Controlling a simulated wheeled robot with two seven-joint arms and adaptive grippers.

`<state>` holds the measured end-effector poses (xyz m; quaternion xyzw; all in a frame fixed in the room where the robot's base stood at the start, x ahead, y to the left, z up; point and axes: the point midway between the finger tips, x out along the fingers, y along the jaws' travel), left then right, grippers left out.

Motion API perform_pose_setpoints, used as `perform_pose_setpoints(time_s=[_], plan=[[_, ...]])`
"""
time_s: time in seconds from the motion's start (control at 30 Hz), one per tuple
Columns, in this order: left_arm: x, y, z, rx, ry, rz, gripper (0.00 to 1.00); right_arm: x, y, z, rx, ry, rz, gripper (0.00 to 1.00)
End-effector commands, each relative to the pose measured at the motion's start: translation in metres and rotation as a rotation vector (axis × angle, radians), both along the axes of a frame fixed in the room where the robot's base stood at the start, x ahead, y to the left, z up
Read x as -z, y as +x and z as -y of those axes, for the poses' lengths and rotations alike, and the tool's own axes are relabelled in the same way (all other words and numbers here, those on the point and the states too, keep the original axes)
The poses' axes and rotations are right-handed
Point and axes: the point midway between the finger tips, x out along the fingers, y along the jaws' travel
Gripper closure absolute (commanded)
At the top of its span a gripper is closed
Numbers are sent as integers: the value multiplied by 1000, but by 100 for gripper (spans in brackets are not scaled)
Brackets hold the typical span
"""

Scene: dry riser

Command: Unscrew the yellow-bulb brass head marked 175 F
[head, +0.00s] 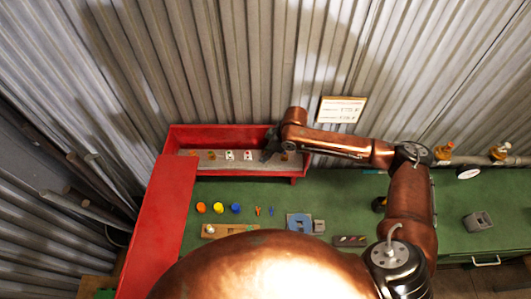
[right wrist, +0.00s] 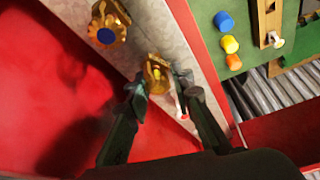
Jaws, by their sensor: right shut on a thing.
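My right gripper (head: 273,151) reaches into the red open box (head: 167,150) against the corrugated wall. In the right wrist view, its dark fingers (right wrist: 157,88) are shut around a brass head (right wrist: 155,72) at a grey strip. My left gripper is not in view.
The green bench (head: 340,197) holds an orange cap (head: 201,207), a yellow cap (head: 218,208), a blue cap (head: 235,208) and a wooden block (head: 228,230). A gauge (head: 468,172) is at the right. A notice (head: 341,109) hangs on the wall. The box walls surround the gripper closely.

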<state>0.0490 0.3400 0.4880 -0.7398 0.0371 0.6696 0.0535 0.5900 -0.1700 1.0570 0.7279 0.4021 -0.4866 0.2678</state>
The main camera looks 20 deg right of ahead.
Motion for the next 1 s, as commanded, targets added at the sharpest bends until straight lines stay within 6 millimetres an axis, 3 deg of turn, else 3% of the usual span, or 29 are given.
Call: perform_pose_setpoints(time_s=[0.17,0.37,0.63,1.0], plan=[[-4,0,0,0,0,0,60,-1,1,5,-22,-9,0,100],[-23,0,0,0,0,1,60,-4,2,6,-200,-9,-1,100],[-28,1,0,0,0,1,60,-1,1,6,-449,-9,-2,100],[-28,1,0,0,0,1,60,0,1,6,-496,-10,0,100]])
